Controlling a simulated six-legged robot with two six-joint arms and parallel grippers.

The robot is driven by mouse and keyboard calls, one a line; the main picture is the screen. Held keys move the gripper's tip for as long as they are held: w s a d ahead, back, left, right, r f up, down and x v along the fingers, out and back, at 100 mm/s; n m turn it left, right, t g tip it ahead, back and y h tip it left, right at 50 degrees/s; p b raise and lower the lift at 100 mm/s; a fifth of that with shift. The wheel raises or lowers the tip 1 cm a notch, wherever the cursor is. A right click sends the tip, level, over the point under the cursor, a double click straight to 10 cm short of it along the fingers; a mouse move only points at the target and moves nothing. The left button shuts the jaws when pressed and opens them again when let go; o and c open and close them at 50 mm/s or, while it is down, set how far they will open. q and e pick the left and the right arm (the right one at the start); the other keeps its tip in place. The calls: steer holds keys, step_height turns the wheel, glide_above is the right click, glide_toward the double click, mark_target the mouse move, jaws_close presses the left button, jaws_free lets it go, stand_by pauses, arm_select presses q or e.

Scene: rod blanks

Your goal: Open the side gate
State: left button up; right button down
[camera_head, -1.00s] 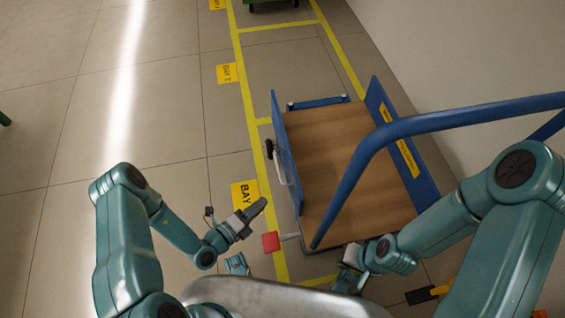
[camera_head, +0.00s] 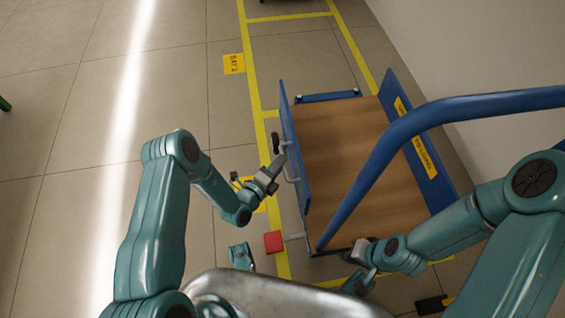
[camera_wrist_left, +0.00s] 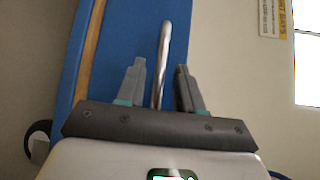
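The side gate (camera_head: 296,150) is a blue panel standing upright along the left side of a wooden-decked cart. A metal bar handle (camera_head: 289,174) sits on its outer face. My left gripper (camera_head: 277,165) is at this handle, outside the gate. In the left wrist view the left gripper (camera_wrist_left: 160,84) is open, with the handle (camera_wrist_left: 163,50) between its fingers and a gap on both sides. The blue gate (camera_wrist_left: 120,45) fills the area behind. My right gripper (camera_head: 360,282) is low by the cart's near end, partly hidden, and its opening cannot be made out.
The cart's wooden deck (camera_head: 345,150) is empty. A blue push bar (camera_head: 400,130) crosses over it, and a blue panel (camera_head: 418,135) stands on the right. A red pedal (camera_head: 274,242) sticks out at the near left corner.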

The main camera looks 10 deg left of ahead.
arm_select(q)
steer(key=shift+b+x, duration=0.3)
steer(key=shift+x, duration=1.05)
jaws_close()
steer(key=shift+a, duration=0.1)
